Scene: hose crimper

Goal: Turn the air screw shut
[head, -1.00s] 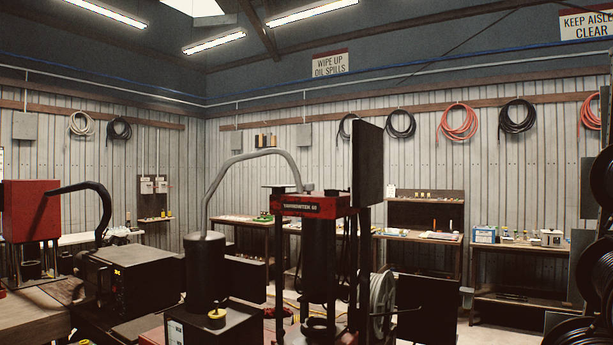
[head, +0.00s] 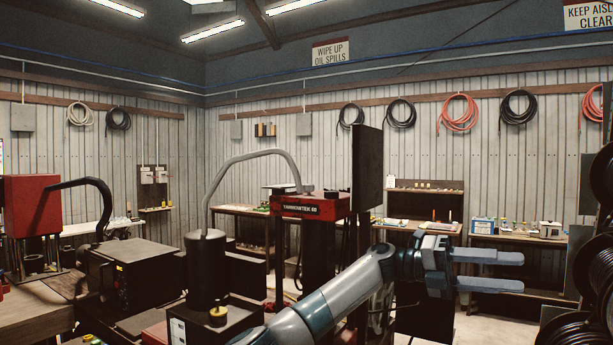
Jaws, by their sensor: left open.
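A red crimper head labelled on its front (head: 310,206) stands on dark posts in the middle. A grey hose (head: 240,158) arches from it to a black cylindrical pump tank (head: 206,270) on its left. A small black and yellow knob (head: 218,316) sits on the dark box in front of the tank; I cannot tell whether it is the air screw. My left gripper (head: 506,271) is open and empty, its two pale fingers pointing right, well to the right of the pump. My arm hides the lower part of the crimper. My right gripper is not in view.
A black upright panel (head: 367,185) stands beside the crimper head. A dark box-shaped unit (head: 130,285) and a red machine (head: 32,203) are at left. Black hose reels (head: 590,265) crowd the right edge. Workbenches (head: 515,241) line the back wall, with some open floor before them.

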